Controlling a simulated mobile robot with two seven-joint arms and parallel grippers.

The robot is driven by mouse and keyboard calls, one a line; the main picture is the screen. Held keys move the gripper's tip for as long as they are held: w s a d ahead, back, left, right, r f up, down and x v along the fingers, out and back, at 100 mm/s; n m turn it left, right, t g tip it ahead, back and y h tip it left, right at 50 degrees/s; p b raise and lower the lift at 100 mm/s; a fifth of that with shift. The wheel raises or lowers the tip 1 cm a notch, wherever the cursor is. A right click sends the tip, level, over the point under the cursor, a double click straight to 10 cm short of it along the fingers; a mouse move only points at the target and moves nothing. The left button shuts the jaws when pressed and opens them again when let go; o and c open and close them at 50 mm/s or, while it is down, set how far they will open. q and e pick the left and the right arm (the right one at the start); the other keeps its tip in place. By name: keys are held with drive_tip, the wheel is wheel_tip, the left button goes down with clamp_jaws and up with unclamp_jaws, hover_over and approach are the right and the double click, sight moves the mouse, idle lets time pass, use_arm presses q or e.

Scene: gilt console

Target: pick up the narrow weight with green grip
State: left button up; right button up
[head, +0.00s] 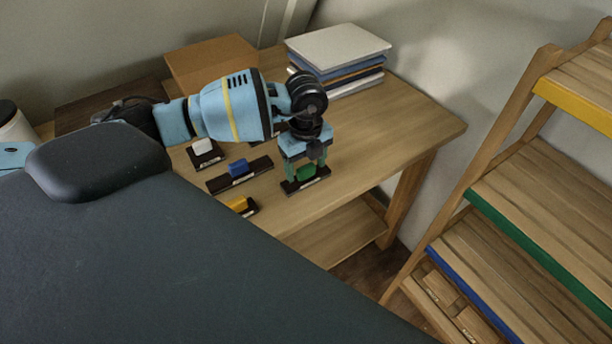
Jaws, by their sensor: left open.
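The weight with the green grip (305,173) stands on the wooden table; it has a short dark base with a pale label on its front. My left gripper (306,168) points down directly over it, open, with its fingers reaching down around the green grip. The fingers partly hide the grip, and I cannot tell whether they touch it. My right gripper is not in view.
Weights with a white grip (203,148), a blue grip (238,169) on a longer base, and a yellow grip (240,205) stand to the left. Behind are a cardboard-brown box (212,58) and stacked books (338,48). A wooden shelf rack (530,200) stands right.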

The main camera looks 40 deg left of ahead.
use_arm(q)
drive_tip(key=shift+f, duration=0.5)
drive_tip(key=c, duration=1.2)
drive_tip(key=shift+r, duration=0.15)
drive_tip(key=shift+c, duration=0.2)
wheel_tip(320, 180, up, 4)
drive_tip(key=shift+f, duration=0.2)
drive_tip(key=s+d, duration=0.2)
drive_tip(key=s, duration=0.5)
drive_tip(key=s+d+r, duration=0.1)
drive_tip(key=s, duration=0.7)
drive_tip(key=shift+s+d+p, duration=0.3)
drive_tip(key=shift+d+p, duration=0.05)
drive_tip(key=shift+p, duration=0.05)
